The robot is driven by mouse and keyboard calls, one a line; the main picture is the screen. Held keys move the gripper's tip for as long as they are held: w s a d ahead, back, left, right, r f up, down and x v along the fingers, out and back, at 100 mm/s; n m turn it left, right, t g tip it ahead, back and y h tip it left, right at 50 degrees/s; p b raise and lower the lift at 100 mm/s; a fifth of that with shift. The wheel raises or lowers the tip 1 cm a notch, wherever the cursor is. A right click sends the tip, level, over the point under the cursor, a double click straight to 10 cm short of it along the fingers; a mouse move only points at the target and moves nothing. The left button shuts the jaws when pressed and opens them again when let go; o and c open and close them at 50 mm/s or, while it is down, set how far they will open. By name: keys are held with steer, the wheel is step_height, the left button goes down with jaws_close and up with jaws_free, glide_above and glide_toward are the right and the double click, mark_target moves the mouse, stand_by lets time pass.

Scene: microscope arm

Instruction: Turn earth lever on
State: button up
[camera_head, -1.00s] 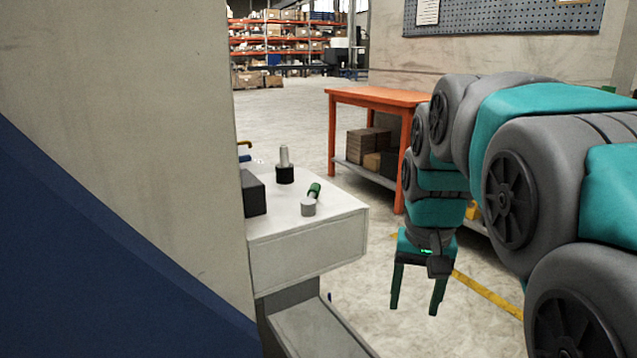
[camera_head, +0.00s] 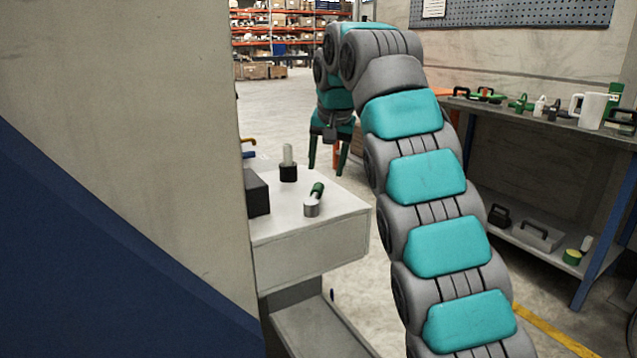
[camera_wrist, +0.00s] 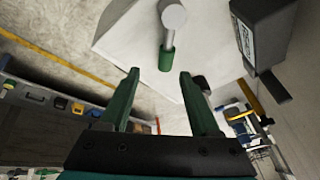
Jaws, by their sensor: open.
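A short lever with a green grip (camera_head: 317,189) and a round grey hub (camera_head: 311,208) sits on the white cabinet top (camera_head: 340,212); I take it as the earth lever. The grip points away from the hub, toward the back in the head view. My gripper (camera_head: 328,160) is open and empty, fingers down, beyond the far right edge of the cabinet top. In the wrist view, the green grip (camera_wrist: 166,58) shows just ahead of the space between my open fingertips (camera_wrist: 158,75), apart from them. No contact is visible.
A black-based post (camera_head: 288,165) and a dark box (camera_head: 257,194) stand left of the lever. The box (camera_wrist: 262,30) shows at the upper right of the wrist view. A workbench (camera_head: 540,125) with tools and a mug is at right. A large beige panel (camera_head: 150,100) fills the left.

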mark_target(318, 186)
steer(key=shift+w+a+b+x, duration=0.1)
steer(key=shift+a+b+x, duration=0.1)
steer(key=shift+x, duration=1.1)
steer(key=shift+w+a+b+x, duration=0.1)
steer(key=shift+b+x, duration=0.05)
steer(key=shift+x, duration=1.15)
steer(key=shift+w+a+b+x, duration=0.1)
steer(key=shift+a+b+x, duration=0.1)
steer(key=shift+x, duration=1.1)
steer(key=shift+r, duration=0.15)
jaws_close()
